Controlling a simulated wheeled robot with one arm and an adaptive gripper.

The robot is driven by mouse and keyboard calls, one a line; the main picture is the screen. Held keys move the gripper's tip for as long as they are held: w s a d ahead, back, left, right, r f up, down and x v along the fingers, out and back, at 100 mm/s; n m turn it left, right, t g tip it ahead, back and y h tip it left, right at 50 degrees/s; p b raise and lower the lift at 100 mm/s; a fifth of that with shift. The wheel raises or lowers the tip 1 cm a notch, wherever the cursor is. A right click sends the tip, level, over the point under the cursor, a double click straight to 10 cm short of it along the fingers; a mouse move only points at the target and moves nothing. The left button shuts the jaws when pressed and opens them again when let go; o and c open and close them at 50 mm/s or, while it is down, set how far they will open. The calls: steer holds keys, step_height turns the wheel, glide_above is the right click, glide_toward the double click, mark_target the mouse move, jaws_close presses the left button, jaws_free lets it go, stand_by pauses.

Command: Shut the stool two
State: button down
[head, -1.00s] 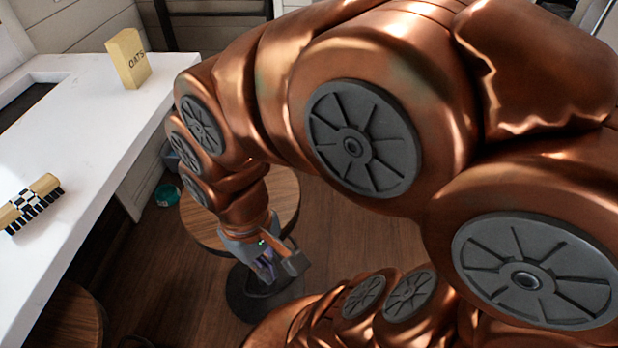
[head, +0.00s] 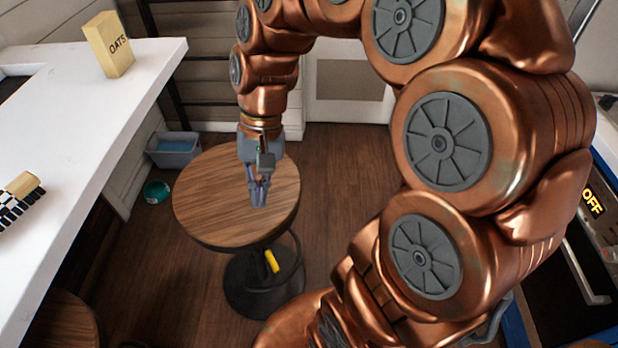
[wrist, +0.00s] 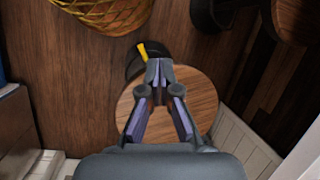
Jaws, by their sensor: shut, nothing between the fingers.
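A stool with a round wooden seat (head: 205,205) and a dark round base (head: 262,290) stands on the floor beside the white counter. A yellow piece (head: 272,261) shows on its dark post below the seat. My gripper (head: 259,200) points down above or in front of the right part of the seat, shut and empty; whether it touches the seat is unclear. In the wrist view my shut gripper (wrist: 159,65) covers part of the seat (wrist: 205,95), and the yellow piece (wrist: 141,52) shows just past the fingertips. A second round wooden seat (head: 62,325) is cut off at bottom left.
A grey bin (head: 174,150) and a teal bowl (head: 156,192) sit on the floor. A woven basket (wrist: 105,12) shows in the wrist view. Floor right of the stool is open.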

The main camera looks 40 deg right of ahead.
steer(key=w+d+f+m+t+y+b, duration=0.1)
steer(key=w+d+f+m+y+b, duration=0.1)
steer(key=w+d+f+m, duration=0.35)
steer(key=w+d+f+m+t+y+b, duration=0.1)
steer(key=w+d+f+m+y+b, duration=0.15)
steer(key=w+d, duration=0.5)
steer(key=d+f+m+t+b, duration=0.1)
steer(key=d+f+m, duration=0.25)
steer(key=d, duration=0.35)
steer(key=s+d+f+m+t+b, duration=0.1)
steer(key=d+f+m+t, duration=0.15)
steer(key=d+f, duration=0.35)
steer(key=d+f+m+b, duration=0.1)
steer(key=d+f+m, duration=0.25)
steer(key=d, duration=0.45)
steer(key=w+a+f, duration=0.4)
steer(key=a+f, duration=0.2)
steer(key=a, duration=0.4)
steer(key=shift+p, duration=0.35)
